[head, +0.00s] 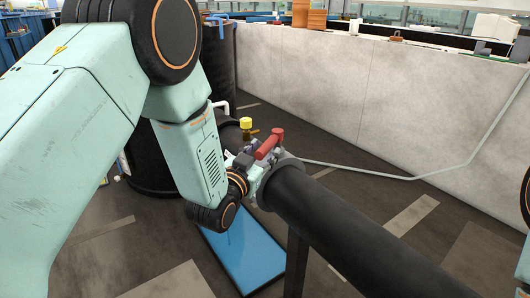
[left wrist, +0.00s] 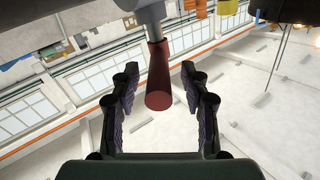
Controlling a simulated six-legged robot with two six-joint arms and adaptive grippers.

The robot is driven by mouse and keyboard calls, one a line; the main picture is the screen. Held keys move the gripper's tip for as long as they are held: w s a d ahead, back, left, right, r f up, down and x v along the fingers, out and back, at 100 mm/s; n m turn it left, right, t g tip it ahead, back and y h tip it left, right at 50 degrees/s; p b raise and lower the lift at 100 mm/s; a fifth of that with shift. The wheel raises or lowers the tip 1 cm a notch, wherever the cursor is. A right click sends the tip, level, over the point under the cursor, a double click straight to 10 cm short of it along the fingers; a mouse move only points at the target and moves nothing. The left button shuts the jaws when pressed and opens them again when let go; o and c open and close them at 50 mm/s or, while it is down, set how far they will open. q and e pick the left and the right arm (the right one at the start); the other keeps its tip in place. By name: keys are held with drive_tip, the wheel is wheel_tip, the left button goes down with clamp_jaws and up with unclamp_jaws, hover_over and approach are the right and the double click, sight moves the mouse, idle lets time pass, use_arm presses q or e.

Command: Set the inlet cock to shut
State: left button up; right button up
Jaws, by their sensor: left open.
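The cock has a red lever handle (head: 269,145), which sits on a valve at the black pipe (head: 335,225) in the head view. The handle slants up to the right, across the pipe's line in the picture. My left gripper (head: 256,163) is right at the handle, its fingers small and partly hidden there. In the left wrist view the red handle (left wrist: 159,82) on its grey stem reaches between the two fingers of my left gripper (left wrist: 160,95). The fingers are open, with a gap on each side of the handle. My right gripper is not in view.
A yellow knob (head: 246,123) stands just behind the valve. A blue mat (head: 243,251) lies on the floor below. A dark round tank (head: 150,158) stands behind my left arm. A pale wall (head: 370,100) runs along the back, with a thin grey pipe (head: 400,178) before it.

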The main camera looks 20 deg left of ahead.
use_arm(q)
drive_tip(key=shift+w+d+r, duration=0.1)
drive_tip(key=shift+w+d, duration=0.1)
drive_tip(key=shift+w, duration=0.3)
drive_tip(key=shift+w+a, duration=0.1)
drive_tip(key=shift+w, duration=0.1)
drive_tip(key=shift+s, duration=0.1)
drive_tip(key=c, duration=0.4)
clamp_jaws()
